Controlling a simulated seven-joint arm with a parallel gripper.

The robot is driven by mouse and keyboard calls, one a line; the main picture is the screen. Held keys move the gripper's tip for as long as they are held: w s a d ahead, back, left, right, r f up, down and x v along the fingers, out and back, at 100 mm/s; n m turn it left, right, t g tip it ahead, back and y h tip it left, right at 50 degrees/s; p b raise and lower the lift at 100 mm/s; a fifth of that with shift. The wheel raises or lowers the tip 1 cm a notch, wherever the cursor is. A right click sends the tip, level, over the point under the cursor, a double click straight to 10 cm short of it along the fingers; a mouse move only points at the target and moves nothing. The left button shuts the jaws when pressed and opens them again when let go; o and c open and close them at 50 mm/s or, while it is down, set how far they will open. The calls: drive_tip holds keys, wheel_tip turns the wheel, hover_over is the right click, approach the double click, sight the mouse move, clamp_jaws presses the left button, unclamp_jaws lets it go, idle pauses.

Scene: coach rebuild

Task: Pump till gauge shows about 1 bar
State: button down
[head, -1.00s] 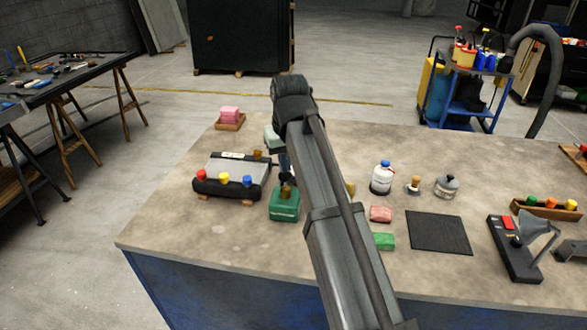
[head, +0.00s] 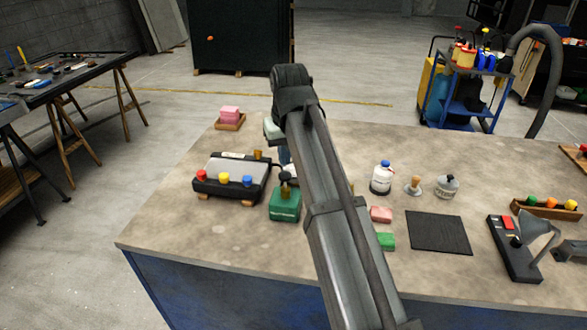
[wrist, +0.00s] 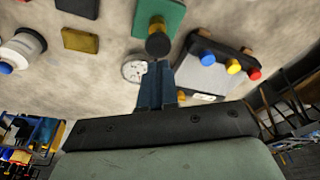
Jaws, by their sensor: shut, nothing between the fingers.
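The green pump box (head: 285,205) stands on the bench left of my arm, with a dark round knob (head: 287,178) on top. In the wrist view the green box (wrist: 170,16) shows a brass stem and the black knob (wrist: 158,45). A round white gauge (wrist: 134,70) lies just left of my fingers; its needle is too small to read. My gripper (wrist: 157,64) is shut and empty, its dark blue fingertips close to the knob. I cannot tell whether they touch it.
A grey-topped unit (head: 231,172) with red, blue and yellow caps stands left of the pump. A white bottle (head: 381,180), a pink block (head: 381,214), a green block (head: 386,241) and a black mat (head: 439,232) lie to the right. The bench front left is clear.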

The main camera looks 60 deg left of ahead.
drive_tip(key=v, duration=0.2)
drive_tip(key=a+v, duration=0.1)
drive_tip(key=v, duration=0.2)
drive_tip(key=shift+w+r, duration=0.15)
drive_tip(key=shift+r, duration=0.1)
idle(1.2)
